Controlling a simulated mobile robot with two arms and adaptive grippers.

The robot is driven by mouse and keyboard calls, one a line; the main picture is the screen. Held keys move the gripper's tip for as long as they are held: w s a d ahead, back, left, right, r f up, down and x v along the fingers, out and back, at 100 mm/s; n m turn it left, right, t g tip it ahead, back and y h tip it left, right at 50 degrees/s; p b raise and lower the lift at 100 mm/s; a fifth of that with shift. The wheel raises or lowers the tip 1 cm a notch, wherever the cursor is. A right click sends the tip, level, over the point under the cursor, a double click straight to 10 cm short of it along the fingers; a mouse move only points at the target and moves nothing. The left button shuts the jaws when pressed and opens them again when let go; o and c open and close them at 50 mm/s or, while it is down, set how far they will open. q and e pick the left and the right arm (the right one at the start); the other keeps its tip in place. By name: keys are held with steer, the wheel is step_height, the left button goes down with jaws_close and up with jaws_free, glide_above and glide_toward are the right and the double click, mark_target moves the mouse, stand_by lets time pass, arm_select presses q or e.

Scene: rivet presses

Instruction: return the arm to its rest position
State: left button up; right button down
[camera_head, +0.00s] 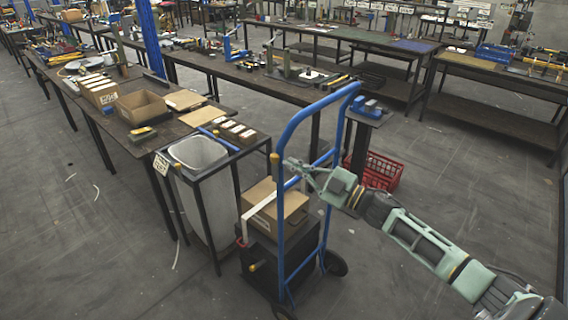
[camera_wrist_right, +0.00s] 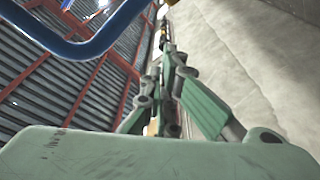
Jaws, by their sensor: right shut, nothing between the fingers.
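My right arm comes in from the lower right in the head view, and its green-grey right gripper (camera_head: 303,170) is at the middle of the picture. The fingers are shut and empty. They point left and overlap the blue frame of a hand truck (camera_head: 285,150), and I cannot tell whether they touch it. In the right wrist view the right gripper (camera_wrist_right: 167,50) shows its finger links close together, with the hand truck's blue tube (camera_wrist_right: 75,48) at the upper left. My left gripper is not in view.
The hand truck carries a cardboard box (camera_head: 262,207) on a dark case. Beside it stands a grey bin (camera_head: 200,155) in a black frame. A red crate (camera_head: 383,171) lies behind my gripper. A workbench (camera_head: 150,150) runs along the left.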

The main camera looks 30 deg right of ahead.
steer(key=s+d+f+m+g+h+b, duration=0.1)
steer(key=d+f+m+h, duration=0.2)
steer(key=f, duration=0.8)
steer(key=s+d+f+m+h, duration=0.2)
steer(key=f+m+h, duration=0.15)
steer(key=f, duration=0.85)
steer(key=s+f+m+g+h, duration=0.15)
steer(key=s+f, duration=0.25)
steer(key=f, duration=0.4)
steer(key=s+f+m+g+h+b, duration=0.1)
steer(key=s+f+g, duration=0.1)
steer(key=s+f, duration=0.35)
steer(key=s+f+m+g+h, duration=0.1)
steer(key=s+f+g, duration=0.15)
steer(key=f, duration=0.65)
steer(key=s+a+f+m+g+b, duration=0.15)
steer(key=s+a+f, duration=0.25)
steer(key=s+f, duration=0.45)
steer(key=s+a+f+g, duration=0.3)
steer(key=s+a+f, duration=0.1)
steer(key=s+f, duration=0.5)
steer(key=s+a+f+g, duration=0.2)
steer(key=s+a, duration=0.2)
steer(key=s, duration=0.6)
steer(key=s+a+f+g, duration=0.3)
steer(key=s+a, duration=0.2)
steer(key=s, duration=0.6)
steer(key=shift+f, duration=0.2)
